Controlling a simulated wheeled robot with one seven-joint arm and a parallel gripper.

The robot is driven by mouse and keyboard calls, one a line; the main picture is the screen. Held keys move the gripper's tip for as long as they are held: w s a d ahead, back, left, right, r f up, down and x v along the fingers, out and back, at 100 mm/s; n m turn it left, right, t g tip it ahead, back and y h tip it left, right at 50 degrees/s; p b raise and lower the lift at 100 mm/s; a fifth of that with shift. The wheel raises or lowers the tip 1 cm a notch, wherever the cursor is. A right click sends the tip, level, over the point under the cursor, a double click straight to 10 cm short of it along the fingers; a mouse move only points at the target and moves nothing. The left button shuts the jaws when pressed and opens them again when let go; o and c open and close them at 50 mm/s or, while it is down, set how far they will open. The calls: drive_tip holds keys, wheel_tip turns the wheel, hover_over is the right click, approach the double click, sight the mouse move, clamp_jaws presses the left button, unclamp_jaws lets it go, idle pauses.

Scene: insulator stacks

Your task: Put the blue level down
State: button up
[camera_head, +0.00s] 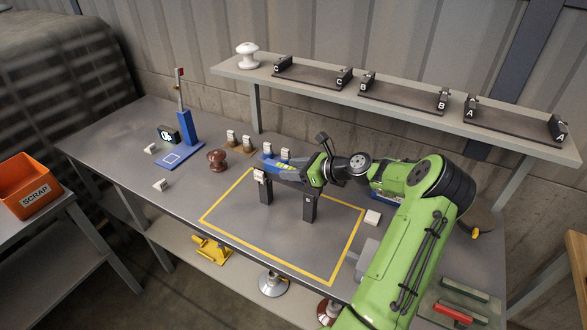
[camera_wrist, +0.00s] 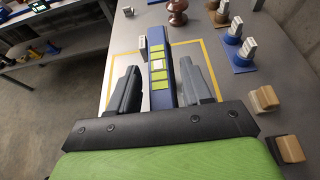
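The blue level (camera_wrist: 160,70) is a long blue bar with yellow-green patches along its top, seen between my gripper's fingers in the wrist view. My gripper also shows in the head view (camera_head: 283,170), partly hiding the level.
A brown insulator (camera_head: 217,159), a blue gauge stand (camera_head: 184,125) and small white blocks stand left and behind. A shelf (camera_head: 420,114) with dark lettered cradles runs along the back. An orange scrap bin (camera_head: 33,187) is far left.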

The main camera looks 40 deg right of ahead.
drive_tip(key=shift+o, duration=0.3)
drive_tip(key=shift+r, duration=0.15)
drive_tip(key=p+v, duration=0.3)
drive_tip(key=v, duration=0.9)
drive_tip(key=w+a+r+n+g+h, duration=0.15)
drive_tip(key=a+n+g, duration=0.25)
drive_tip(key=a+n, duration=0.5)
drive_tip(key=w+a+r+n+g, duration=0.2)
drive_tip(key=a+n+g, duration=0.3)
drive_tip(key=a, duration=0.7)
drive_tip(key=s+a+r+n+t+h, duration=0.1)
drive_tip(key=s+a+r+n, duration=0.2)
drive_tip(key=s+a+n, duration=0.3)
drive_tip(key=s+a+r+n+t+h, duration=0.1)
drive_tip(key=s+a+r+n+h, duration=0.1)
drive_tip(key=s+a+n, duration=0.5)
drive_tip(key=s+r+n, duration=0.1)
drive_tip(key=s+n, duration=0.4)
drive_tip(key=s, duration=0.1)
drive_tip(key=shift+r, duration=0.3)
drive_tip(key=shift+s, duration=0.1)
